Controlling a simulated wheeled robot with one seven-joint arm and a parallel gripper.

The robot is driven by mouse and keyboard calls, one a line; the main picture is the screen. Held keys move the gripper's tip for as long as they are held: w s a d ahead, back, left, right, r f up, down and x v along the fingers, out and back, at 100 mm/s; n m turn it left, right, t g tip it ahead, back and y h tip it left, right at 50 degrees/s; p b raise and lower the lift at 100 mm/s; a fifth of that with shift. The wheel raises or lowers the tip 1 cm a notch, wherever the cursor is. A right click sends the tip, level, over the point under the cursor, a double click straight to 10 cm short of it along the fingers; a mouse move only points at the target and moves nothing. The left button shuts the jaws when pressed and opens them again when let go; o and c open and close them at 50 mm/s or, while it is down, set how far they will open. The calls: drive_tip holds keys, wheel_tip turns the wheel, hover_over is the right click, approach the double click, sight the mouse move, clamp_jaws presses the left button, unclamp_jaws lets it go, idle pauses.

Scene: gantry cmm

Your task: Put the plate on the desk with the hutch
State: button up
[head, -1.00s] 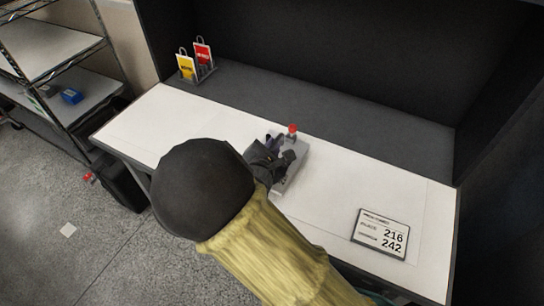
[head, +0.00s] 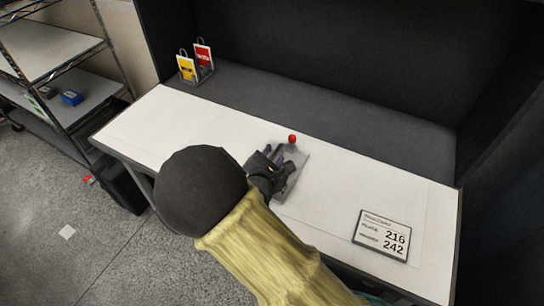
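A grey plate (head: 296,180) is at the middle of the white desk (head: 340,190) below the dark hutch (head: 330,60), partly covered by my gripper. It looks flat on or very close to the desk top; contact is hard to see. A small red ball-like part (head: 292,139) shows at its far end. My gripper (head: 279,160) is over the plate's left side, its dark fingers at the plate. My wrist and arm hide the near left part, and whether the fingers grip the plate cannot be told.
A sign reading 216 and 242 (head: 382,234) lies on the desk at the right. A holder with yellow and red tags (head: 196,65) stands at the back left. A wire shelf (head: 50,50) stands left. The desk's right half is mostly clear.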

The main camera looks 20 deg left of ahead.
drive_tip(key=shift+r, duration=0.1)
drive_tip(key=p+v, duration=0.2)
drive_tip(key=v, duration=1)
idle(0.7)
